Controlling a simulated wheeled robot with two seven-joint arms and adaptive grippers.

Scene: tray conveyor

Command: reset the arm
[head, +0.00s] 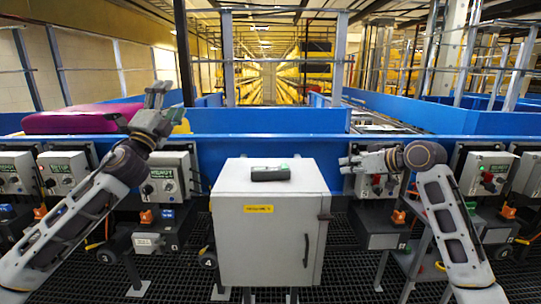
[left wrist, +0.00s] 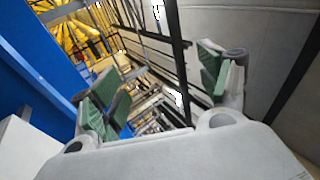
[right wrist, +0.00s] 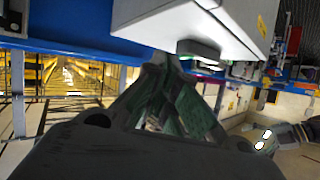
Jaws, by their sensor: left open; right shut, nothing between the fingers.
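My left gripper (head: 157,95) is raised at the left of the head view, pointing up in front of the blue conveyor side. Its green-padded fingers (left wrist: 157,85) are apart with nothing between them in the left wrist view. My right gripper (head: 350,165) points left in the head view, beside the upper right of the grey cabinet and in front of a control box. Its fingers (right wrist: 172,85) are together and empty in the right wrist view. Both arms come in from the lower corners, bent at the wrists.
A grey cabinet (head: 268,235) stands in the middle with a dark device (head: 270,173) on top. Control boxes (head: 488,174) line the blue conveyor wall (head: 265,121) on both sides. A magenta item (head: 75,121) lies on the conveyor at the left. The floor is dark grating.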

